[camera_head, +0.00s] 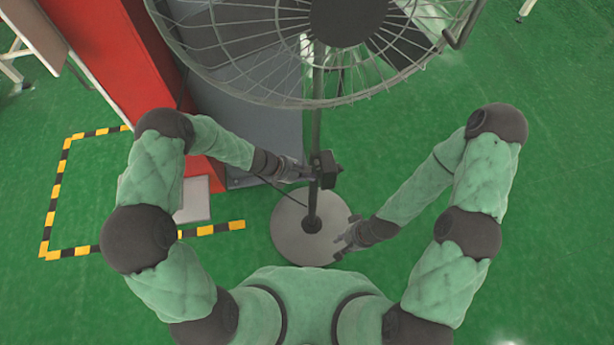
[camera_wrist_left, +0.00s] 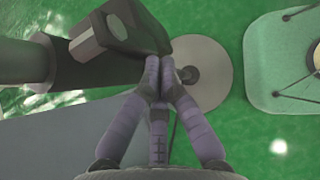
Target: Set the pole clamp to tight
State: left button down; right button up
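The pole clamp (camera_head: 326,168) is a dark block on the upright pole (camera_head: 317,130) of a large caged fan. In the left wrist view the clamp (camera_wrist_left: 128,28) is close up, with a grey-faced part on its left side and a dark collar around the pole (camera_wrist_left: 22,62). My left gripper (camera_head: 299,173) is at the clamp's left side. In the left wrist view its fingertips (camera_wrist_left: 160,68) meet at the clamp's lower edge, and nothing shows between them. Whether they touch the clamp is unclear. My right gripper (camera_head: 343,238) is lower, over the right of the base, fingers spread and empty.
The fan cage (camera_head: 250,85) overhangs the top of the head view. The round grey base (camera_head: 290,240) stands on the green floor. A red cabinet (camera_head: 120,50) and a grey box (camera_head: 262,130) stand left of the pole. Floor to the right is clear.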

pick_arm(q)
jog(key=b, duration=0.1)
jog(key=d+h+b, duration=0.1)
jog(key=shift+w+d+f+h+b, duration=0.2)
jog(key=shift+d+f+h+b, duration=0.1)
jog(key=shift+f, duration=0.1)
pick_arm(e)
notch_tip(320, 180, down, 3)
jog(key=shift+r, duration=0.1)
pick_arm(q)
jog(key=shift+d+f, duration=0.1)
jog(key=shift+d, duration=0.1)
dwell(1.3)
jog(key=shift+a, duration=0.1)
dwell(0.4)
